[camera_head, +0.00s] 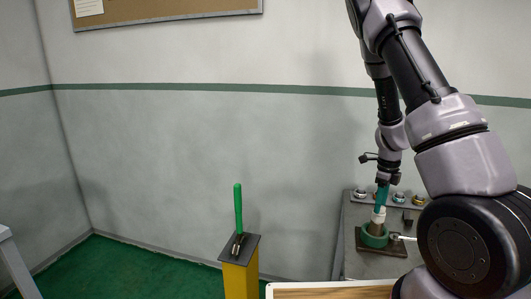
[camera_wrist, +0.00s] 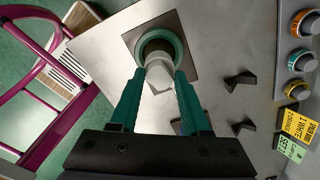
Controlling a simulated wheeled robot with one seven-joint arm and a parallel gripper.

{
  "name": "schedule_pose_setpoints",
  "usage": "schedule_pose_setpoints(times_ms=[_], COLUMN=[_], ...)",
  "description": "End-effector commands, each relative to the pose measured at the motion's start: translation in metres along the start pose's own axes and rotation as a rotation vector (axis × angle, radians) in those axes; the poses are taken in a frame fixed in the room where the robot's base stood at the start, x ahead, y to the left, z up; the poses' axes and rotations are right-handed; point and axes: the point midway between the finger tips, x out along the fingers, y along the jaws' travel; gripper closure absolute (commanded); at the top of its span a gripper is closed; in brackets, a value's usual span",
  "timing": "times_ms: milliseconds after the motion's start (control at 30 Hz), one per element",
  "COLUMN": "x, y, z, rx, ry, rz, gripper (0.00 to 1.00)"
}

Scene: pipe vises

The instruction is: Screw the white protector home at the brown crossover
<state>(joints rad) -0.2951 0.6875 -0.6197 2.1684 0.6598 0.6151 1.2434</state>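The white protector (camera_wrist: 159,75) sits at the end of the brown crossover (camera_head: 376,229), which stands upright in a green ring-shaped vise (camera_head: 374,239). The vise also shows in the wrist view (camera_wrist: 180,48). My gripper (camera_wrist: 160,82) comes from above, with its two teal fingers on either side of the protector and appearing to touch it. In the head view my gripper (camera_head: 381,202) is directly over the white piece and in line with it. The thread between protector and crossover is hidden, so how deep it sits cannot be told.
The vise stands on a grey bench (camera_head: 350,215) with several coloured knobs (camera_wrist: 301,60), black levers (camera_wrist: 240,80) and a yellow label (camera_wrist: 297,122). A magenta frame (camera_wrist: 40,70) stands beside it. A yellow post (camera_head: 240,278) with a green-handled tool (camera_head: 238,212) is left.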

Motion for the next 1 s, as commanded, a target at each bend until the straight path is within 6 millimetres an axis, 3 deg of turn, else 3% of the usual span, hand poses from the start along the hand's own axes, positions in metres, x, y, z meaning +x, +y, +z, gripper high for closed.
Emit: schedule_pose_setpoints(times_ms=[233,600,867,900,1000], x=[-0.0001,0.0002,0.0004,0.0004,0.0004], y=[0.0001,0.0014,0.0020,0.0020,0.0020], z=[-0.0010,-0.0018,-0.0011,-0.0012,-0.0012], rx=[-0.098,-0.830,-0.906,-0.905,-0.904], ry=[-0.001,-0.001,0.001,0.001,0.001], rz=[0.001,0.002,0.002,0.002,0.002], gripper=[0.54,0.54,0.54,0.58,0.96])
